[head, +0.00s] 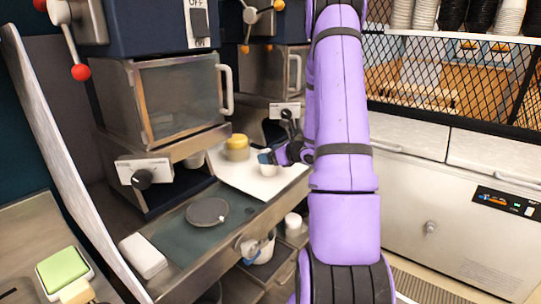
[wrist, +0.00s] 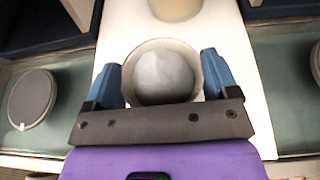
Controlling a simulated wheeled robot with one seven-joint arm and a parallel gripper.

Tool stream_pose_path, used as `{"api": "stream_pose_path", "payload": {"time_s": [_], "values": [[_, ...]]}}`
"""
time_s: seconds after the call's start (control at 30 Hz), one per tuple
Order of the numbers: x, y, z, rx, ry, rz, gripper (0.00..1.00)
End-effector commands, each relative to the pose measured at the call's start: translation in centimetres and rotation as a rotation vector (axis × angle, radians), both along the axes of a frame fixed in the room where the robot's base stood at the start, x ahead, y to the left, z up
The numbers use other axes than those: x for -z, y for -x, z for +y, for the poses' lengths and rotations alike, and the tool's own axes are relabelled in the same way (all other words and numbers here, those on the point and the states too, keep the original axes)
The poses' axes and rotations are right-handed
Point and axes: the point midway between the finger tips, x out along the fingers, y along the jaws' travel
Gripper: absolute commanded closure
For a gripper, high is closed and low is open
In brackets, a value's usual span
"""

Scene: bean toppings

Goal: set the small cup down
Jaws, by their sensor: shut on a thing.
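The small cup (wrist: 163,72) is round and pale with a light grey inside. It sits between the two blue fingers of my gripper (wrist: 165,84) in the wrist view, over a white board. My gripper is shut on the cup. In the head view my gripper (head: 269,160) is at the far end of my purple arm, and the cup (head: 267,169) shows as a small white shape just below the fingers. I cannot tell whether the cup's base touches the white board (head: 232,178).
A yellow-topped jar (head: 237,148) stands on the board just beyond the cup. A round grey disc (head: 207,211) lies on the green counter to the left. A steel oven-like machine (head: 178,95) rises behind. The board's front part is clear.

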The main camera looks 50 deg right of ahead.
Motion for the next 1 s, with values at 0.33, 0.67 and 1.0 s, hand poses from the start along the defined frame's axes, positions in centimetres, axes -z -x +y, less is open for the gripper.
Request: {"api": "stream_pose_path", "payload": {"time_s": [0.33, 0.67, 1.0], "values": [[0.2, 0.0, 0.0, 0.0, 0.0, 0.0, 0.0], [-0.3, 0.8, -0.2, 0.003, 0.0, 0.001, 0.0], [-2.6, 6.9, -0.8, 0.002, 0.002, 0.0, 0.0]]}}
